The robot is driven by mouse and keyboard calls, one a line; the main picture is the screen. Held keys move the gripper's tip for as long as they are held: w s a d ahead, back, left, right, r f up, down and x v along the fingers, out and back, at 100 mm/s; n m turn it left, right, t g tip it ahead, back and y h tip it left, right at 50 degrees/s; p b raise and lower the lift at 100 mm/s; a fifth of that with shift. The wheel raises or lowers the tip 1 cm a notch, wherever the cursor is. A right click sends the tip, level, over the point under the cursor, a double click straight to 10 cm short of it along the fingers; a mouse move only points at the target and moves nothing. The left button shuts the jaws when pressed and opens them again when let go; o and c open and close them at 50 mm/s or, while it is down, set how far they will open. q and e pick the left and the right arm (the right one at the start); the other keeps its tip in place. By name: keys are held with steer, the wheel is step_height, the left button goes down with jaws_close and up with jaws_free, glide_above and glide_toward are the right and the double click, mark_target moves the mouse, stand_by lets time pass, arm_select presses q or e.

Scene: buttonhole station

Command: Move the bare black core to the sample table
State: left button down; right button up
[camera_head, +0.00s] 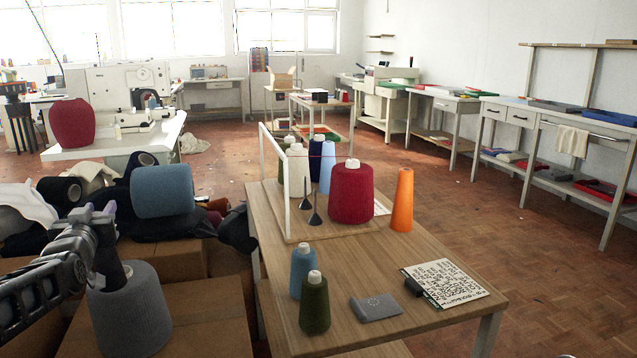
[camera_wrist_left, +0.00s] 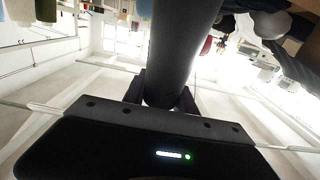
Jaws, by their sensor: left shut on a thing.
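The bare black core (camera_head: 108,262) is in my left gripper (camera_head: 98,213), at the lower left of the head view. The fingers are shut on its upper part and it hangs down, slightly tilted. Its lower end overlaps a grey yarn cone (camera_head: 130,312) in the picture; I cannot tell whether they touch. In the left wrist view the core (camera_wrist_left: 180,50) is a smooth dark tube between the fingers (camera_wrist_left: 168,98). A wooden table (camera_head: 380,262) stands to the right; no label shows whether it is the sample table.

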arm_select(q)
steer(key=s+d+f+m+h, duration=0.2)
steer(key=s+d+f+h, duration=0.15)
steer(key=d+f, duration=0.5)
steer(key=s+d+f+m+h, duration=0.25)
steer(key=d+f+h, duration=0.2)
steer(key=d, duration=0.75)
steer(key=s+d+f+m+h, duration=0.2)
steer(key=d+f+m+h, duration=0.15)
steer(key=d+f, duration=0.5)
step_height(320, 180, up, 19)
steer(key=w+d+n+t+y+p, duration=0.1)
steer(key=n+y+p, duration=0.3)
steer(key=p, duration=2.3)
steer(key=shift+w+d+r+y, duration=0.15)
steer(key=shift+w+d+y, duration=0.1)
steer(key=shift+w+y, duration=0.4)
arm_select(e)
step_height(320, 180, up, 27)
steer(key=a, duration=0.1)
steer(key=shift+s, duration=0.45)
steer(key=shift+c, duration=0.3)
